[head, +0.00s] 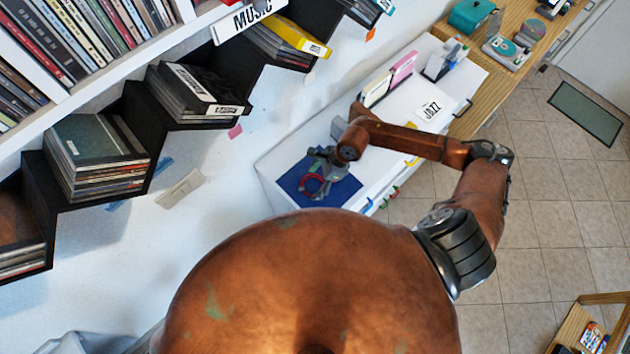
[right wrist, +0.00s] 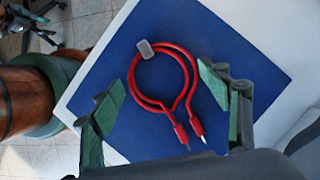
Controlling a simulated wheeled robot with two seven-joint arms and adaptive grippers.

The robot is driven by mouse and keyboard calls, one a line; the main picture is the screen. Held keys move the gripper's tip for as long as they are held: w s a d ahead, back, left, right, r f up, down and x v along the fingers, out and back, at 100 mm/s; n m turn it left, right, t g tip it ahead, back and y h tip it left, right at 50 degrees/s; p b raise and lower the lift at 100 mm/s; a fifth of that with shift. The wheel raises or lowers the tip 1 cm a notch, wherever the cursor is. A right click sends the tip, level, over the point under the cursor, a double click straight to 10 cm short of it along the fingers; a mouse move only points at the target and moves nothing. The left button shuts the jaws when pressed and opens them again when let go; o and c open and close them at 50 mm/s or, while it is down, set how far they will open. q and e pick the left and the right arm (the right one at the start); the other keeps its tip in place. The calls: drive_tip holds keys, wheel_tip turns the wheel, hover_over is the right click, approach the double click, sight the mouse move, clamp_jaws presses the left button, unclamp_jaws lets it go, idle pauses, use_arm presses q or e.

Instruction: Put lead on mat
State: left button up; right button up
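The lead is a red cable coiled in a loop with a grey tie, and it lies on the blue mat (head: 343,191). The lead (head: 312,186) is partly covered by my gripper in the head view. In the right wrist view the whole lead (right wrist: 184,97) shows, its two plug ends at the lower right, over the blue mat (right wrist: 225,35). My right gripper (head: 322,172) is above the mat; in its wrist view the gripper (right wrist: 157,92) is open, one finger on each side of the lead, with nothing between them gripped. My left gripper is not in view.
The mat lies at the near end of a white cabinet top (head: 290,155). Black stepped shelves (head: 95,165) with discs line the wall at left. Tiled floor (head: 530,190) lies at right.

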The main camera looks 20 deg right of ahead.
drive_tip(key=shift+o, duration=0.9)
drive_tip(key=shift+r, duration=0.1)
drive_tip(key=shift+d+r, duration=0.15)
drive_tip(key=shift+r, duration=0.1)
drive_tip(key=b+v, duration=0.1)
drive_tip(key=v, duration=1)
drive_tip(key=shift+r, duration=0.3)
